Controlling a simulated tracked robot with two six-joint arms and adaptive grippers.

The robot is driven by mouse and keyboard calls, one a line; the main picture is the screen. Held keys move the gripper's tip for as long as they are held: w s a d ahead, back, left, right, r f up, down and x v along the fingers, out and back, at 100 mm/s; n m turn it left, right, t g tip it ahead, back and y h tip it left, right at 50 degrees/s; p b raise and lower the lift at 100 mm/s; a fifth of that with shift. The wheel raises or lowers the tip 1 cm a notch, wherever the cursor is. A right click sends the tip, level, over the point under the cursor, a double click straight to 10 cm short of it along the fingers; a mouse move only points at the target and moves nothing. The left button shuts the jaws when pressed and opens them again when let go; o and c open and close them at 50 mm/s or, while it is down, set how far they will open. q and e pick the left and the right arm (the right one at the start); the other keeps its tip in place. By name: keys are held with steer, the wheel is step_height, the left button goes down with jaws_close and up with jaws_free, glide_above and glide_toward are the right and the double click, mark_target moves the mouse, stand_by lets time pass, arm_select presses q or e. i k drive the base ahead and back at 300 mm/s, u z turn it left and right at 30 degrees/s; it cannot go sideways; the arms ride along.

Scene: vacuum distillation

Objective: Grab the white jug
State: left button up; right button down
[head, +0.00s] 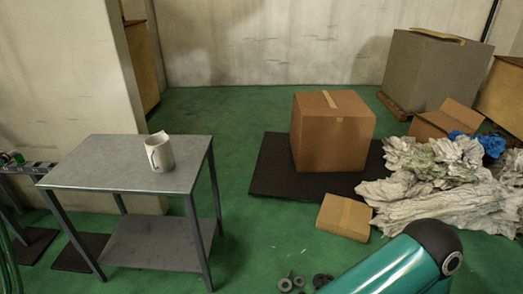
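Nothing touches the jug apart from the table. Neither of my grippers is in the head view. A teal arm link of mine with a black joint cap shows at the bottom right, well away from the jug.
The table has a lower shelf (150,245). A closed cardboard box (330,140) stands on a black mat (270,180). A flat box (344,216) and crumpled whitish sheeting (440,190) lie right. Small dark rings (285,284) lie in front. Green floor is clear between table and mat.

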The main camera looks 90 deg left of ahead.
mark_target(158, 147)
steer(key=z, duration=1.55)
steer(key=i, duration=0.1)
steer(key=u, duration=3.2)
steer(key=i, duration=0.3)
steer(key=u, duration=3.25)
steer(key=i, duration=0.9)
steer(key=z, duration=2)
